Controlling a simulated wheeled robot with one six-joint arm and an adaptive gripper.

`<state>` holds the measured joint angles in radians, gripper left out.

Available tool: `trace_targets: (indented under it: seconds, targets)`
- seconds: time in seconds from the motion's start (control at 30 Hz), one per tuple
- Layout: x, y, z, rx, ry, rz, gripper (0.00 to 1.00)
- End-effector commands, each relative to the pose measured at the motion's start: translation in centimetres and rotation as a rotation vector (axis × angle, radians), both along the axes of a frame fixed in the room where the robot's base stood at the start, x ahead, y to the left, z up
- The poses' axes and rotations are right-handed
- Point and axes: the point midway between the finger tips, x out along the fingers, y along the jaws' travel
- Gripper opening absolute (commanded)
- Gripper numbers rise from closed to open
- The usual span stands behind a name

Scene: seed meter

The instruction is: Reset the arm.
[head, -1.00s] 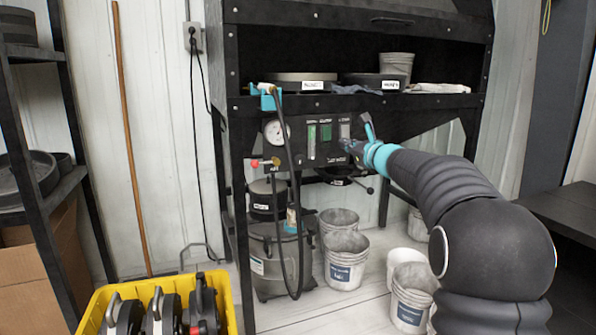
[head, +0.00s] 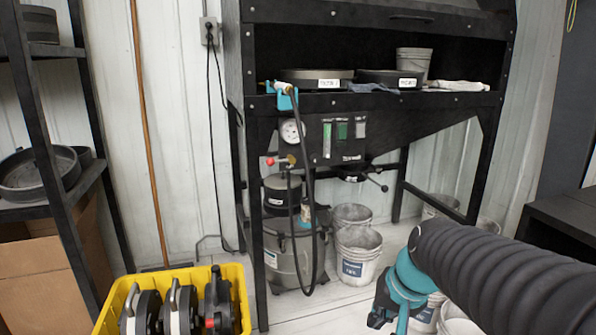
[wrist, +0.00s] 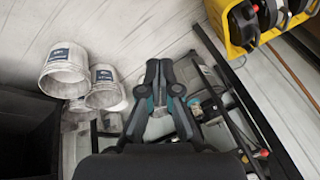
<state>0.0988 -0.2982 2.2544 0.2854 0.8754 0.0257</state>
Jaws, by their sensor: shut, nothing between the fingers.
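My gripper (head: 380,314) hangs at the lower right of the head view, at the end of my dark ribbed arm, with a teal collar above it. It points down and is apart from the black cabinet's control panel (head: 342,140). In the wrist view the two dark fingers of my gripper (wrist: 159,64) come together with nothing held between them. The panel carries a round gauge (head: 292,131) and a black handle (head: 376,180) below it.
White buckets (head: 357,262) stand on the floor under the cabinet, some partly behind my arm; they also show in the wrist view (wrist: 65,72). A yellow crate (head: 240,285) holding several seed meters is at the lower left. A hose (head: 307,200) hangs at the cabinet's front.

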Motion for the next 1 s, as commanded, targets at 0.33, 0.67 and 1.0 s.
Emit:
trace_targets:
  seconds: [0.33, 0.67, 1.0]
  targets:
    - [-10.6, -2.3, 0.8, -0.281, -0.05, 0.186, 0.0]
    - [-12.5, -1.4, 3.9, -0.295, -0.168, 0.201, 0.0]
    - [-12.5, -1.3, 4.0, -0.293, -0.169, 0.205, 0.0]
